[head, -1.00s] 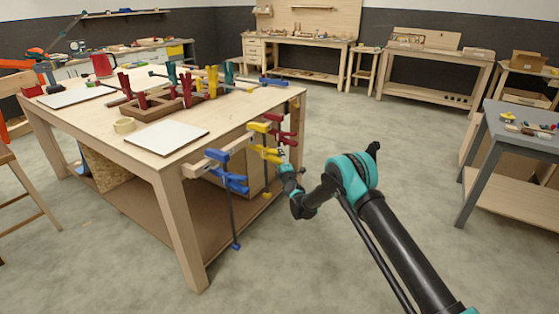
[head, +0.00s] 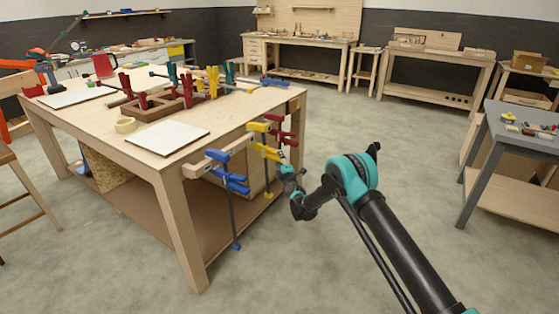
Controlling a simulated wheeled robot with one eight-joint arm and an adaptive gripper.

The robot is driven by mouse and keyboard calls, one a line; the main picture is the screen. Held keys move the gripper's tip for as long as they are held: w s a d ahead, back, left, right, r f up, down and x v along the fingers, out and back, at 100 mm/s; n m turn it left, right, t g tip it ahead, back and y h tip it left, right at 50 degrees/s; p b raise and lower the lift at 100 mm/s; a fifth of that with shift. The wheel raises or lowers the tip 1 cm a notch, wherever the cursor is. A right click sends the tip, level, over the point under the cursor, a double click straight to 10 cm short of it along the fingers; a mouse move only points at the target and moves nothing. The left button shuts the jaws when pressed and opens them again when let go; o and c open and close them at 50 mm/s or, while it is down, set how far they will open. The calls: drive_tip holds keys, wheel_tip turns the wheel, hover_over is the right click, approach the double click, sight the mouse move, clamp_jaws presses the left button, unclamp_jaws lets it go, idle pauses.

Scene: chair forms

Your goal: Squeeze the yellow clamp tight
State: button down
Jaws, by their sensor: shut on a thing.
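The yellow clamp (head: 266,152) hangs upright on the wooden rail at the near right side of the workbench, between a blue clamp (head: 228,181) and a red clamp (head: 284,137). Its upper jaw is at the rail's top and its handle part sticks out to the right below. Its bar runs down to a small yellow end. My gripper (head: 282,172) is at the yellow clamp's handle, reaching in from the right, and is shut on it. The fingertips are small and partly hidden by the clamp and my wrist.
The workbench (head: 150,162) carries a white board (head: 167,138), a tape roll (head: 126,125) and a wooden crate (head: 158,108) with clamps. A grey table (head: 523,140) stands at the right. The floor between them is clear.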

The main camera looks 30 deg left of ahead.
drive_tip(key=shift+s+d+f+m, duration=0.15)
drive_tip(key=shift+s+d+f, duration=0.1)
drive_tip(key=shift+d, duration=0.2)
drive_tip(key=shift+s+d+f+m, duration=0.1)
drive_tip(key=shift+d+f+m, duration=0.1)
drive_tip(key=shift+d, duration=0.25)
drive_tip(key=c, duration=0.9)
unclamp_jaws()
drive_tip(key=shift+o, duration=0.4)
drive_tip(key=shift+r, duration=0.55)
drive_tip(key=shift+a, duration=0.1)
drive_tip(key=shift+w+a+f, duration=0.1)
drive_tip(key=shift+w+a, duration=0.4)
drive_tip(key=shift+a, duration=0.35)
